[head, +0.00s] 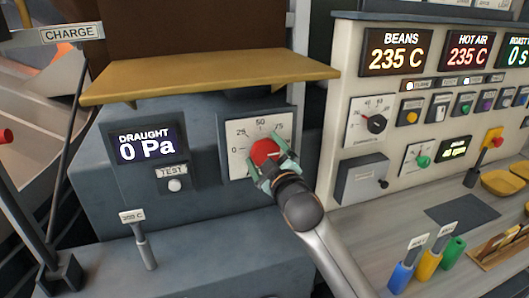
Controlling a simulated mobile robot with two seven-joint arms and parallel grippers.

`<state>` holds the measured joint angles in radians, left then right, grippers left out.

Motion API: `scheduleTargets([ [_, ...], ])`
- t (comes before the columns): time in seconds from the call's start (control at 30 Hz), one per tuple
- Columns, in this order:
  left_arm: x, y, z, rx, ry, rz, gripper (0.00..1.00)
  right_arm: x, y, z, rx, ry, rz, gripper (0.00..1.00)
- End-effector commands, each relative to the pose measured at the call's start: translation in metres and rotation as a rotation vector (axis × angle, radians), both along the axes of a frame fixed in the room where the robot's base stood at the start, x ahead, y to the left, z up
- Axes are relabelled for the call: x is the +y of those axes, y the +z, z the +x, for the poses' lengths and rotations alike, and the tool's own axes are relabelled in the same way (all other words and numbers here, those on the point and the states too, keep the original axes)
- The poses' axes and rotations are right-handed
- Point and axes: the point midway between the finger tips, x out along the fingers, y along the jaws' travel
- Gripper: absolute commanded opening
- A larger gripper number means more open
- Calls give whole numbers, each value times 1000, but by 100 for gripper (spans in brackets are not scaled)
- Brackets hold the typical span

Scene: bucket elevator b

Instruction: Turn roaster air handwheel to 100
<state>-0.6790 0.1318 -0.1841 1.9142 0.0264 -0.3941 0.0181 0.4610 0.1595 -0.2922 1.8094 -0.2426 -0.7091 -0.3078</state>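A red round handwheel (264,150) sits in the middle of a white dial plate (236,136) on the grey-blue cabinet. The plate shows marks 0, 25, 50 and 75; its lower right part is hidden behind my gripper. My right gripper (268,160) comes in from the lower right, with its greenish fingers on either side of the red handwheel, seemingly touching it. No pointer on the handwheel can be made out. The draught display (147,145) left of the dial reads 0 Pa. My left gripper is not in view.
A yellow shelf (210,76) juts out above the dial. A test button (175,185) and a small lever (144,247) are to the left. At right, a control panel (345,60) shows beans 235 C and hot air 235 C, above a counter with coloured holders and yellow trays.

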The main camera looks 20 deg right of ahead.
Motion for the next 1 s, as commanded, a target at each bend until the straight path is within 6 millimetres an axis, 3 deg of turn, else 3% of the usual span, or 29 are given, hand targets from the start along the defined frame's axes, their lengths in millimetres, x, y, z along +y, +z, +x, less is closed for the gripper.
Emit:
scheduleTargets([
  [0.27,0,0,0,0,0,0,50,0,0,-1,-1,-1,-4,100],
  [0.43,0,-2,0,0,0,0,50,-1,-1,-12,-1,-1,-5,100],
  [1.0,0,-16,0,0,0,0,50,-4,-1,-108,0,0,-3,100],
])
